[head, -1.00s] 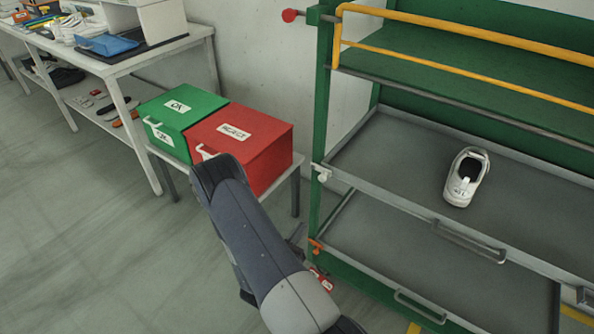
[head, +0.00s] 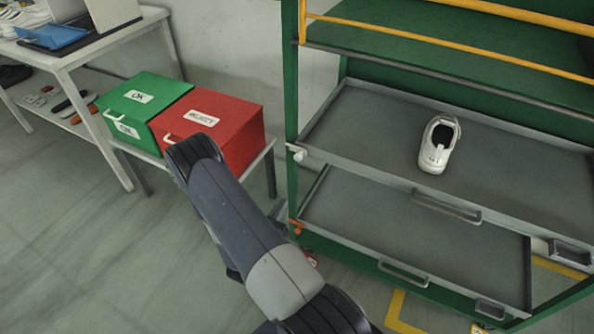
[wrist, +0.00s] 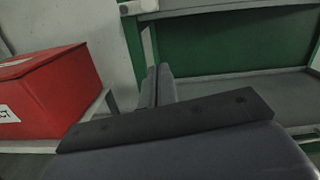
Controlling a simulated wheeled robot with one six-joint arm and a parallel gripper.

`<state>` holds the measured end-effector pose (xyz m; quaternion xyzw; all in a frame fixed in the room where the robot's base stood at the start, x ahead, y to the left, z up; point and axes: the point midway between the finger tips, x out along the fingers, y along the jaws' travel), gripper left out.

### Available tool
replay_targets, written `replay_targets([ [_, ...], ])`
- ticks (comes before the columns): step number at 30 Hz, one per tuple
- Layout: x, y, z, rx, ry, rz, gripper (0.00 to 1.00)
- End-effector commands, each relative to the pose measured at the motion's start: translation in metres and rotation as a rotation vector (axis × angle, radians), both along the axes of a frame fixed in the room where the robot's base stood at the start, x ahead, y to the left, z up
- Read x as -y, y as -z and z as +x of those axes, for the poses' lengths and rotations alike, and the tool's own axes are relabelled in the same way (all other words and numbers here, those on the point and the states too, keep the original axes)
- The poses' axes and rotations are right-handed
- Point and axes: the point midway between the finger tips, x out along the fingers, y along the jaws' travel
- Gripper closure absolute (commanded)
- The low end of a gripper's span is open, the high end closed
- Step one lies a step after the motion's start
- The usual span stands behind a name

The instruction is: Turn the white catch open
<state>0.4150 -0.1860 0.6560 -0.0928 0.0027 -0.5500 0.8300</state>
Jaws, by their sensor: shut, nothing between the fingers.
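The white catch (head: 297,153) is a small knob on the green rack's left post, at the left front corner of the upper grey tray (head: 330,157). It looks apart from my arm in the head view. In the wrist view my gripper (wrist: 158,70) is shut and empty, its two dark fingers side by side, pointing towards the rack. A pale piece at the top of the wrist view may be the catch, but I cannot tell. A white shoe (head: 438,145) sits on the upper tray.
An orange catch (head: 296,226) is lower on the same post, by the lower tray (head: 420,235). A red REJECT box (head: 225,125) and a green OK box (head: 140,100) stand on a low table left of the rack. A workbench (head: 90,60) is at far left.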

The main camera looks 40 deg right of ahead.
Motion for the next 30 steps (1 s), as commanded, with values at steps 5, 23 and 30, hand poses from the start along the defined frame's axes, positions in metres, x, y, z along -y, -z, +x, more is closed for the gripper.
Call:
replay_targets([
  [5, 0.001, 0.000, 0.000, 0.000, 0.001, 0.000, 1.00],
  [23, 0.082, -0.010, 0.034, 0.003, 0.006, -0.001, 1.00],
  [30, 0.094, -0.038, 0.045, 0.003, -0.001, -0.001, 1.00],
])
